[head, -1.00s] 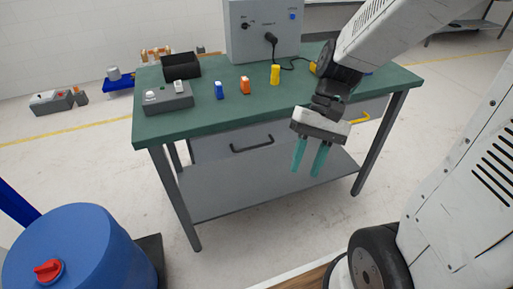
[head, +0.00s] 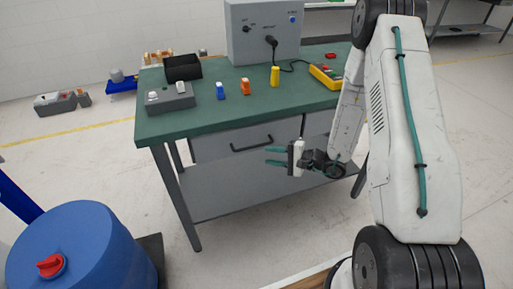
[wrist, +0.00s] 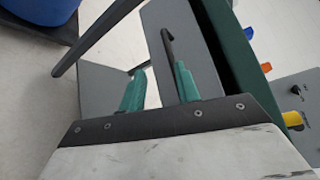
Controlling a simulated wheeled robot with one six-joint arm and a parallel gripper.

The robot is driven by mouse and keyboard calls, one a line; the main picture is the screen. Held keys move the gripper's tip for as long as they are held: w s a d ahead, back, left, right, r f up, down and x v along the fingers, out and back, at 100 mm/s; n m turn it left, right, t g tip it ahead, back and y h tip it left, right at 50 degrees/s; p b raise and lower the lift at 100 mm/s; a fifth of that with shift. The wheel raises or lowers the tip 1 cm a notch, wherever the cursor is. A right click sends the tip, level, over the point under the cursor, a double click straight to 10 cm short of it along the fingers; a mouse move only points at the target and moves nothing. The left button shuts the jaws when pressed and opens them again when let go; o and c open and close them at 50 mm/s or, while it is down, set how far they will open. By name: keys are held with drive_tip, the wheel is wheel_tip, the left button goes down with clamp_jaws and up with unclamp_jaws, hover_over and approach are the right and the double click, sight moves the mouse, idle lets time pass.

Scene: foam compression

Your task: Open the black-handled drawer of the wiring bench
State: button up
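The wiring bench (head: 203,122) has a green top and grey drawers under it. The left drawer (head: 215,147) has a black bar handle (head: 251,144) and looks shut. My gripper (head: 276,156) is open and empty. Its two teal fingers point left, just right of the handle and slightly lower in the head view. In the wrist view the black handle (wrist: 168,46) stands upright beyond my fingers (wrist: 160,73), closer to the right finger's tip. The handle is not between the fingers. Whether a finger touches it I cannot tell.
On the bench stand a grey control box (head: 264,35), a black bin (head: 183,68), a yellow cylinder (head: 275,76) and a yellow meter (head: 325,76). A lower shelf (head: 225,190) spans the legs. A blue drum (head: 75,250) stands front left. My arm hides the bench's right side.

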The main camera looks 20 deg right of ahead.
sight(258, 146)
drive_tip(key=shift+n+t+h, duration=0.3)
drive_tip(key=shift+n+t, duration=0.3)
drive_tip(key=shift+t, duration=0.1)
drive_tip(key=w+a, duration=0.1)
drive_tip(key=w, duration=0.1)
drive_tip(key=w+a, duration=0.1)
drive_tip(key=w, duration=0.1)
drive_tip(key=w+a, duration=0.2)
drive_tip(key=w, duration=0.1)
drive_tip(key=shift+f, duration=0.2)
clamp_jaws()
